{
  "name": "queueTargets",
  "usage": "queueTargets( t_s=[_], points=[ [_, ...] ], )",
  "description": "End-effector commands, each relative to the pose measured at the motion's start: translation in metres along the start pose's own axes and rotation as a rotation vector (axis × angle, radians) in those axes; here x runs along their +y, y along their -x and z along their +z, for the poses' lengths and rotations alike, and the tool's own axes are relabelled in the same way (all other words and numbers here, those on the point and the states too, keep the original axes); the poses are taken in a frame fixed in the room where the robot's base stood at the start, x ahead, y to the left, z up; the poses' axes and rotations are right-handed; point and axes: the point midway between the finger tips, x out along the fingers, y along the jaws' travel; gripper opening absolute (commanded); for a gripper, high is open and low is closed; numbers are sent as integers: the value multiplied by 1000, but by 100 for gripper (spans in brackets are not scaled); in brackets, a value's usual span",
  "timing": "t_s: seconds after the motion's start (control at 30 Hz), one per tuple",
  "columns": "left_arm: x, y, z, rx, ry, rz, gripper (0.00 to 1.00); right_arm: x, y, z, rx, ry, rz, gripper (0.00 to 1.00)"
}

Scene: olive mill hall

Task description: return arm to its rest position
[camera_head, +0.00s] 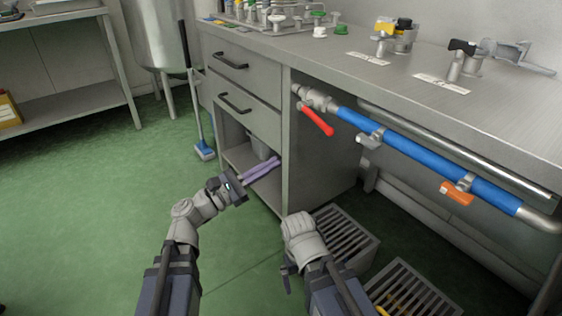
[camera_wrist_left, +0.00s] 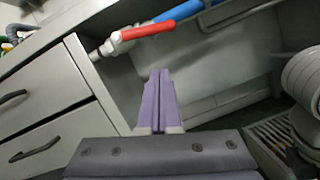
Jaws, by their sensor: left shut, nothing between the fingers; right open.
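My left gripper (camera_head: 276,161) reaches in from the left in the head view, its purple fingers in front of the lower opening of the steel cabinet (camera_head: 321,150). In the left wrist view the two fingers of this gripper (camera_wrist_left: 160,72) lie side by side, shut with nothing between them. My right gripper (camera_head: 286,272) is lower, by the floor grates, folded under its pale wrist. It is open, though its fingers are mostly hidden from the head view.
The cabinet has two drawers (camera_head: 229,77). A blue pipe (camera_head: 420,160) with a red lever (camera_head: 317,121) and an orange handle (camera_head: 457,193) runs under the counter. Slotted crates (camera_head: 352,238) stand at right. A blue-headed broom (camera_head: 204,151) stands near a tank. Green floor at left is clear.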

Motion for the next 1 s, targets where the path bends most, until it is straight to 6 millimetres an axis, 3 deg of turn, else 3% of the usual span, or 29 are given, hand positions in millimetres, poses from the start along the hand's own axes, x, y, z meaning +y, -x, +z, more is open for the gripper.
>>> queueTargets(
  t_s=[0.23,0.33,0.47,0.57,0.67,0.8,1.0],
  points=[
    [-1,5,-1,3,-5,-4,0,0,-1,0,0,0,0,100],
    [-10,4,-10,44,-59,-41,0,0,-1,0,0,0,0,100],
    [-38,5,-45,180,-254,-186,0,0,-1,0,0,0,0,100],
    [-65,16,-82,309,-456,-363,0,0,-1,0,0,0,0,100],
    [-86,38,-118,423,-647,-562,0,0,-1,0,0,0,0,100],
    [-104,80,-163,552,-886,-875,0,0,-1,0,0,0,0,100],
    [-106,149,-200,661,-1122,-1318,0,0,-1,0,0,0,0,100]
  ],
)
